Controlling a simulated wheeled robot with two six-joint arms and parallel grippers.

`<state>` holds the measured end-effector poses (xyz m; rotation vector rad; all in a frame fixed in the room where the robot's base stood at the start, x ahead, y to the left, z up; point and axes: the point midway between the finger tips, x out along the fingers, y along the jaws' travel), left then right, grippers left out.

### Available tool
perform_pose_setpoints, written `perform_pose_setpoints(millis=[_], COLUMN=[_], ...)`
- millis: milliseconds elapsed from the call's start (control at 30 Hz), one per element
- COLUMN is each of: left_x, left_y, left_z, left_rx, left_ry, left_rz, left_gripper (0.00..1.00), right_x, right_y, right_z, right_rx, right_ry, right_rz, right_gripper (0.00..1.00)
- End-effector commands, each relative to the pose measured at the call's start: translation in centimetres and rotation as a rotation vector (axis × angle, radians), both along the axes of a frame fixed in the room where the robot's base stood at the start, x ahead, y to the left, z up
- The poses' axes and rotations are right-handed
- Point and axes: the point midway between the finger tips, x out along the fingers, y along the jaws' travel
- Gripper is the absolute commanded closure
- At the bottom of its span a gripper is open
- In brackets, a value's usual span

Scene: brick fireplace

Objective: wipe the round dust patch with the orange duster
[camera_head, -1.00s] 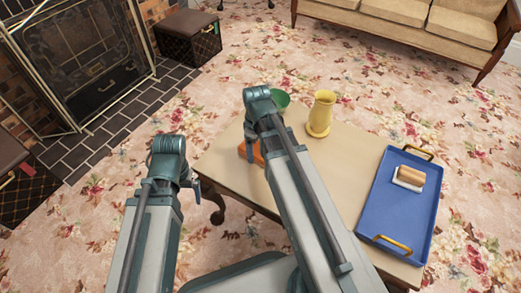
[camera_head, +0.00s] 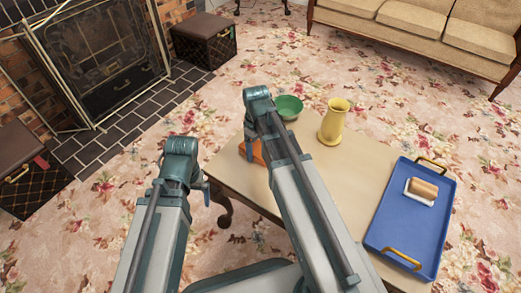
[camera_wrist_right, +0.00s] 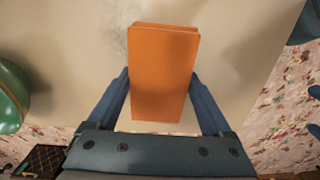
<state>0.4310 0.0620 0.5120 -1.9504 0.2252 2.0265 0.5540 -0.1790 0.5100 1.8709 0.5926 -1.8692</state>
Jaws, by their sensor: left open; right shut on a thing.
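The orange duster (camera_wrist_right: 160,75) is a flat block between the fingers of my right gripper (camera_wrist_right: 160,95), which is shut on it over the tabletop. In the head view only part of the duster (camera_head: 259,153) shows behind my right arm. Faint grey speckles of the dust patch (camera_wrist_right: 117,42) show left of the duster in the wrist view. The rest of the patch is hidden, and I cannot tell whether the duster touches it. My left gripper (camera_head: 206,191) is open and empty, mostly hidden by its arm, left of the table's edge.
The beige table (camera_head: 350,170) carries a green bowl (camera_head: 289,107) and a yellow vase (camera_head: 333,123) at the back. A blue tray (camera_head: 397,231) with a brush-like block (camera_head: 421,191) lies at the right. The middle of the tabletop is mostly clear.

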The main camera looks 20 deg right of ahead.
Motion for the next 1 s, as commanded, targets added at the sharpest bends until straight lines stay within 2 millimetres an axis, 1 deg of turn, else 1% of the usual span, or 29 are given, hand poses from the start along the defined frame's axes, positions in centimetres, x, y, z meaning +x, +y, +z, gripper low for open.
perform_pose_setpoints(millis=[33, 200, 367, 567, 833, 1000], left_x=[0.0, 0.0, 0.0, 0.0, 0.0, 0.0], left_y=[0.0, 0.0, 0.0, 0.0, 0.0, 0.0], left_z=[0.0, 0.1, 0.1, 0.1, -0.2, -0.2], left_rx=[0.0, 0.0, 0.0, 0.0, 0.0, 0.0], left_ry=[0.0, 0.0, 0.0, 0.0, 0.0, 0.0], left_rz=[0.0, 0.0, 0.0, 0.0, 0.0, 0.0], left_gripper=[0.0, 0.0, 0.0, 0.0, 0.0, 0.0], right_x=[0.7, 1.8, 2.0, 2.1, 3.4, 3.5], right_y=[0.4, 1.3, 1.5, 1.1, -0.4, -0.8], right_z=[0.0, 0.1, 0.1, 0.1, -0.2, -0.2], right_rx=[0.003, 0.003, 0.002, 0.001, 0.0, -0.002], right_ry=[-0.004, -0.004, -0.002, -0.002, -0.001, -0.002], right_rz=[0.002, 0.002, 0.001, -0.001, -0.002, -0.002], right_gripper=[0.6, 0.6, 0.6, 0.61, 0.61, 0.61])
